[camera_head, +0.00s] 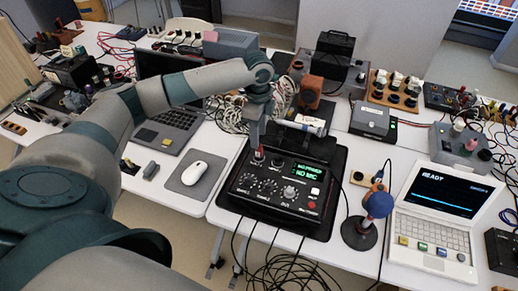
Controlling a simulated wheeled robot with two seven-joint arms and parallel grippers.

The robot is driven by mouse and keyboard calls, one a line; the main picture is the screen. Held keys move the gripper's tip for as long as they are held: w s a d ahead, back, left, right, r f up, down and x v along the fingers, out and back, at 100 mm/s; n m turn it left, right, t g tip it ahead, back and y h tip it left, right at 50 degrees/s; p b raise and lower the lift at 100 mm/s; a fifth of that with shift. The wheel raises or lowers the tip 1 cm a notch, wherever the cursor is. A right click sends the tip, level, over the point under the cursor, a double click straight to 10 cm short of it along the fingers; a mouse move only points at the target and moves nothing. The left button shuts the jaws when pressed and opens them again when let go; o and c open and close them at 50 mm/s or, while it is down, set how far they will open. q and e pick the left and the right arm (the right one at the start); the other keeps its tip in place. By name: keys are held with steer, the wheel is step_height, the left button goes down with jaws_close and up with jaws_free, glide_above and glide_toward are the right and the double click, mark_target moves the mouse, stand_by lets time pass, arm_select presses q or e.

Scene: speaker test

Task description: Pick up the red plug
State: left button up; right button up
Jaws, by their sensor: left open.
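My left gripper (258,150) points down over the back left part of a black audio box (237,199) with knobs and a green-lit display. It is open. A small red and pale piece (258,156) shows right at its fingertips, at the box's top; it looks like the red plug, mostly hidden by the fingers. I cannot tell whether the fingers touch it. My right gripper is not in view.
A white mouse on a grey pad (186,191) lies left of the box. A cable bundle (229,114) lies behind; cables hang off the front edge.

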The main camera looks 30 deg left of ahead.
mark_target(259, 151)
arm_select(q)
steer(key=shift+f, duration=0.1)
steer(key=shift+s+d+f+p, duration=0.15)
steer(key=shift+f+p, duration=0.35)
step_height(259, 151, down, 3)
steer(key=shift+d+f+p, duration=0.1)
steer(key=shift+p, duration=0.55)
steer(key=shift+f, duration=0.45)
jaws_close()
